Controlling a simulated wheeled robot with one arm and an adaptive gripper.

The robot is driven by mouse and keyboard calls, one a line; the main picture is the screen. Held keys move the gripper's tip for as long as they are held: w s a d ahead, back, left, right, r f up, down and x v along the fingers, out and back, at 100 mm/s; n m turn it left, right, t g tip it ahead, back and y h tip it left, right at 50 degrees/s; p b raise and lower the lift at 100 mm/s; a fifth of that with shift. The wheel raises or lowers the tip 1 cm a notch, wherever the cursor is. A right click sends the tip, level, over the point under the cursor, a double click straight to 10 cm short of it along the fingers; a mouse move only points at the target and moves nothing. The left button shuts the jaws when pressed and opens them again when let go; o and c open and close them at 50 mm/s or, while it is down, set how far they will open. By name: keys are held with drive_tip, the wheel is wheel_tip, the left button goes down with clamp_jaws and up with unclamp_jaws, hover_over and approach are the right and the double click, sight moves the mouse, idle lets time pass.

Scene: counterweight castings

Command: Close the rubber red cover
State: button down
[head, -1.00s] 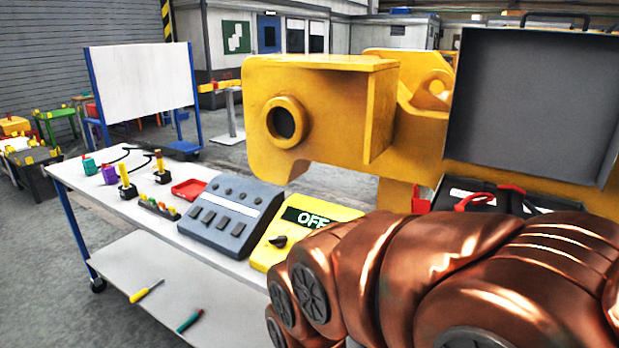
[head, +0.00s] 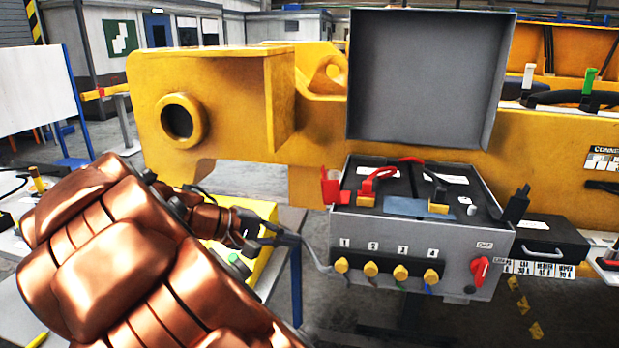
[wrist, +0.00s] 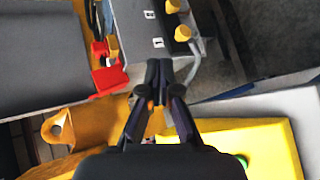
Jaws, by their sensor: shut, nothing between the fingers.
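The red rubber cover (head: 331,187) stands open, upright, at the left edge of the grey battery box (head: 400,240). A red clamp with a cable (head: 376,177) is beside it on the box top. In the wrist view the red cover (wrist: 108,78) lies left of and a little below the fingertips, apart from them. My gripper (head: 298,240) is left of the box, lower than the cover. In the wrist view my gripper (wrist: 159,70) has its fingertips together and empty, near the box's corner. My arm hides part of the table in the head view.
The box's grey lid (head: 428,80) stands raised behind it. Yellow knobs (head: 371,269) and a red switch (head: 480,270) are on its front. A black cover (head: 516,204) stands open at the right. The yellow casting (head: 225,110) is behind.

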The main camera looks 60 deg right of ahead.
drive_tip(key=w+d+r+g+h+b, duration=0.1)
drive_tip(key=w+d+r+h, duration=0.2)
drive_tip(key=w, duration=0.4)
drive_tip(key=w+d+r+h+b, duration=0.1)
drive_tip(key=w+d+h, duration=0.35)
drive_tip(key=w, duration=0.25)
drive_tip(key=s+a+p+x, duration=0.1)
drive_tip(key=s+p+x, duration=0.1)
drive_tip(key=x, duration=1.1)
drive_tip(key=shift+s+p, duration=0.25)
drive_tip(key=shift+p, duration=0.4)
drive_tip(key=shift+d+y, duration=0.1)
drive_tip(key=shift+y, duration=0.25)
